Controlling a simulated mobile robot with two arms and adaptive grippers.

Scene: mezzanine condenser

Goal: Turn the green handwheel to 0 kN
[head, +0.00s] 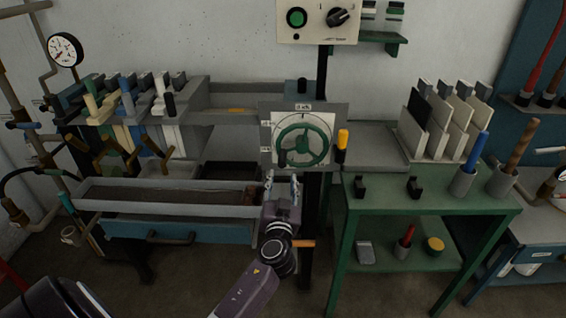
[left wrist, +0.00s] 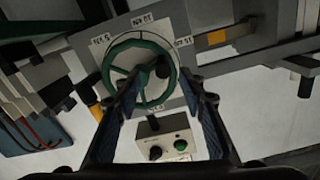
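The green handwheel (head: 303,146) is mounted on a pale square dial plate (head: 322,119) on a grey panel. Its dark knob (head: 282,158) is at the wheel's lower left in the head view. Small kN labels sit around the plate; their numbers are too small to read surely. The left wrist view shows the handwheel (left wrist: 140,74) upside down, with the knob (left wrist: 163,71) between the fingertips in the picture. My left gripper (head: 283,180) is open and empty, just below and in front of the wheel; contact is not visible. My right gripper is not in view.
A yellow-handled tool (head: 342,139) stands close right of the wheel. A control box (head: 318,21) with a green button hangs above. A long grey trough (head: 150,208) lies left of my gripper. A green table (head: 450,203) stands to the right.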

